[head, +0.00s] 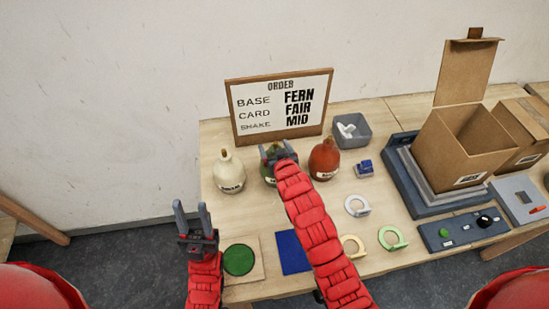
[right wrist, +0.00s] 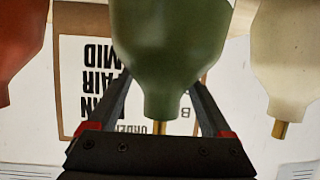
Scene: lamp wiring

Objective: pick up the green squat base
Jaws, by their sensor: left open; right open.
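The green squat base (head: 269,174) is a rounded bottle shape standing on the table between a cream base (head: 229,173) and a red-brown base (head: 324,159). My right gripper (head: 275,153) is at its top and hides part of it. In the right wrist view the green base (right wrist: 170,45) appears inverted, with its narrow neck between the two open fingers of my right gripper (right wrist: 161,88). I cannot tell whether the fingers touch it. My left gripper (head: 192,218) is open and empty at the table's front left.
An order board (head: 280,104) stands behind the bases. A grey bin (head: 351,131), a small blue block (head: 364,169), ring pieces (head: 392,238), a control panel (head: 463,230) and an open cardboard box (head: 462,145) lie to the right. A green disc (head: 238,260) and blue square (head: 293,252) are in front.

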